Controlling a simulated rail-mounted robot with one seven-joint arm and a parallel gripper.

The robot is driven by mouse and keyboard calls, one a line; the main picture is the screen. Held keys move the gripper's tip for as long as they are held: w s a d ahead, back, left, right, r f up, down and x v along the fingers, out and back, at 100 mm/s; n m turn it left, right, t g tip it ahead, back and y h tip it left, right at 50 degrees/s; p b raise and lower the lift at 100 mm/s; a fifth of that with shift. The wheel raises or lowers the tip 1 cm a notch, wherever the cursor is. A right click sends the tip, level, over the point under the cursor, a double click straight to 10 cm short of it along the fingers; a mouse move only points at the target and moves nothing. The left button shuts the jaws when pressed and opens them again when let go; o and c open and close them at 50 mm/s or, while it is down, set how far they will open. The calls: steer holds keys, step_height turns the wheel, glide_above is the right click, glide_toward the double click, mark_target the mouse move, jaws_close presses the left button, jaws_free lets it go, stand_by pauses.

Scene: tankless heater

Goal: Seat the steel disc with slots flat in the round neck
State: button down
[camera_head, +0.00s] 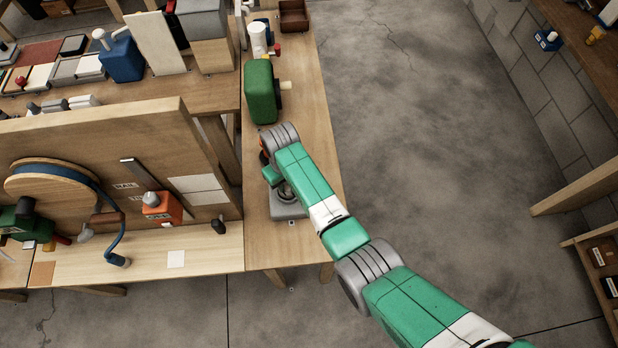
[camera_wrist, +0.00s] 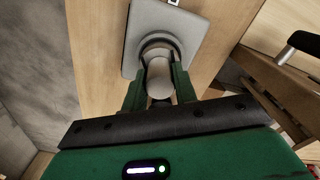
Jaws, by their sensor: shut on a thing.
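My gripper (camera_wrist: 160,82) is shut on a pale grey, rounded piece (camera_wrist: 159,72) between its two green fingers. I take this piece for the steel disc, but no slots show. A grey, square-based body (camera_wrist: 139,33) with a round neck (camera_wrist: 160,42) lies just beyond the fingertips in the wrist view. The held piece overlaps the neck there, and I cannot tell whether they touch. In the head view the grey body (camera_head: 289,210) stands on the narrow bench, with its neck (camera_head: 286,191) partly showing. My arm hides most of the gripper there.
A green canister (camera_head: 260,92) and a white cylinder (camera_head: 257,38) stand farther back on the narrow wooden bench (camera_head: 305,100). An upright wooden panel (camera_head: 100,135) and an orange box (camera_head: 162,208) are to the left. The concrete floor to the right is clear.

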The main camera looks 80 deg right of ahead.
steer(key=shift+f+b, duration=0.9)
steer(key=shift+f, duration=0.25)
stand_by(0.8)
steer(key=c, duration=1)
jaws_free()
steer(key=shift+c, duration=0.2)
step_height(320, 180, up, 8)
steer(key=shift+f+p, duration=0.1)
steer(key=shift+p, duration=0.6)
